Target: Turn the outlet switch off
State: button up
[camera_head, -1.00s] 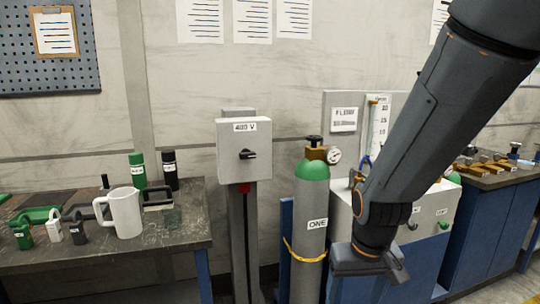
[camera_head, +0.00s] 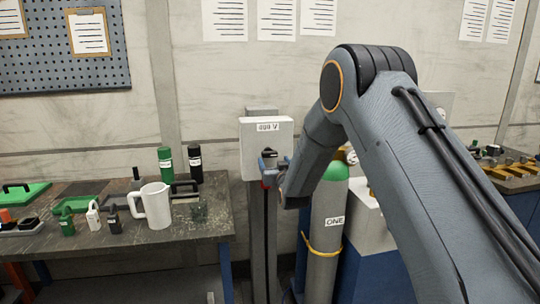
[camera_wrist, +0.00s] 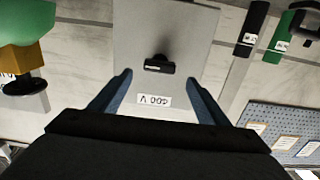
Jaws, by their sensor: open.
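The outlet switch is a black rotary handle (camera_wrist: 159,65) on the front of a grey box (camera_head: 254,140) labelled "400 V", mounted on a post. In the wrist view, which is upside down, the handle lies roughly level across the box. My gripper (camera_wrist: 161,82) is open, with one blue finger on each side of the picture. The handle is centred between the fingers and a little beyond their tips, not clasped. In the head view my gripper (camera_head: 275,163) is right in front of the box and mostly covers the handle.
A green-topped gas cylinder (camera_head: 325,222) stands right of the box, partly behind my arm. A table on the left holds a white mug (camera_head: 153,207), green and black bottles and several padlocks. A pegboard (camera_head: 60,50) hangs on the wall.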

aim_at(270, 155)
jog(key=shift+p+x, duration=0.85)
jog(key=shift+x, duration=2.7)
